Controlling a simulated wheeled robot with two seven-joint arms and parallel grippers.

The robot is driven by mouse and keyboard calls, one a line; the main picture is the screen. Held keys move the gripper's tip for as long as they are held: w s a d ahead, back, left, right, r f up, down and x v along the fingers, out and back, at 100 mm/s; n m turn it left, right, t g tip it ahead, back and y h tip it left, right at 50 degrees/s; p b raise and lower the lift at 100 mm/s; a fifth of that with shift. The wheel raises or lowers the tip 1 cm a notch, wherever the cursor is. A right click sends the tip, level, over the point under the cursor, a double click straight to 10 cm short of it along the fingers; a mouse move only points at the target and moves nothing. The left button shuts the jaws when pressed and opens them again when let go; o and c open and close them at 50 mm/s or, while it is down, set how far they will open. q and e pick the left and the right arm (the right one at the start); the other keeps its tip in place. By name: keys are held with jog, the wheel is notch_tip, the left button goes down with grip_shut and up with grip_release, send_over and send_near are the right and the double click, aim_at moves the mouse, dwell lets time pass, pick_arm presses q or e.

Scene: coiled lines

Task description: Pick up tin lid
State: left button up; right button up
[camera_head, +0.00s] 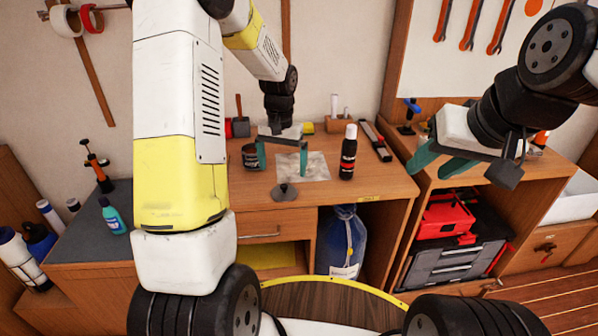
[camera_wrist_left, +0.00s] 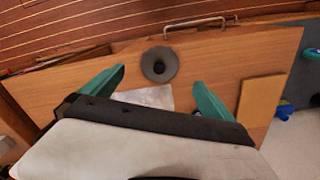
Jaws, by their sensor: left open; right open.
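The tin lid (camera_head: 285,192) is a dark grey disc with a raised middle, lying on the wooden worktop near its front edge. It also shows in the left wrist view (camera_wrist_left: 159,64), beyond and between my fingertips. My left gripper (camera_head: 283,157) is open and empty above the worktop, a little behind the lid in the head view and apart from it. Its teal fingers show in the left wrist view (camera_wrist_left: 160,77). My right gripper (camera_head: 436,168) is open and empty at the right, over the cabinet area, away from the lid.
A pale sheet (camera_head: 315,165) lies behind the lid. A dark tin (camera_head: 251,158) stands left of it, and a black bottle (camera_head: 348,153) stands right. A long dark tool (camera_head: 375,141) lies further right. The worktop (camera_head: 385,182) is clear around the lid.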

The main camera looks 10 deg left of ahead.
aim_at(284, 185)
pick_arm(q)
jog(key=shift+w+f, duration=0.25)
jog(key=shift+f, duration=0.6)
notch_tip(284, 185, down, 7)
jog(key=shift+r, duration=0.15)
jog(key=c, duration=1.4)
jog(key=shift+r, duration=0.15)
